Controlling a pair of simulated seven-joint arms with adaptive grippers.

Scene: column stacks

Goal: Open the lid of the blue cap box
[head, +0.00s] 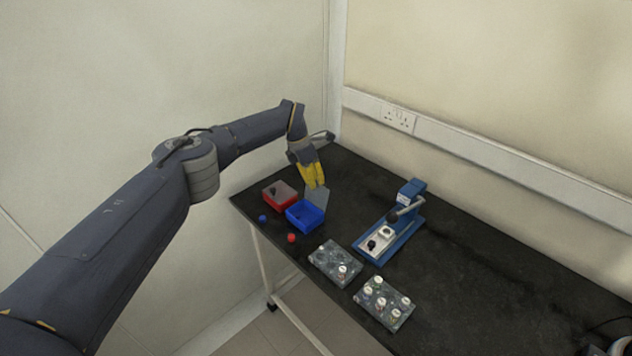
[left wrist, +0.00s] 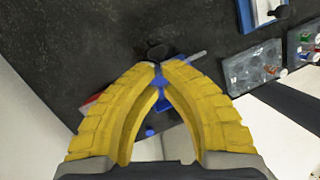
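The blue cap box (head: 304,216) stands near the table's left corner, with its inside showing. Its grey see-through lid (head: 316,197) is raised steeply at the box's far side. My left gripper (head: 316,185) reaches down at this lid with yellow fingers. In the left wrist view, the fingertips (left wrist: 163,64) come close together on a dark knob (left wrist: 158,52), and the lid's edge (left wrist: 195,57) shows beside them. Blue parts of the box (left wrist: 157,78) show between the fingers. The fingers hide much of the box there. My right gripper is not in view.
A red box (head: 280,195) with a closed grey lid stands beside the blue box. A blue cap (head: 262,218) and a red cap (head: 291,238) lie near the table edge. A blue device (head: 392,238) and two trays of vials (head: 335,263) (head: 384,304) are to the right.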

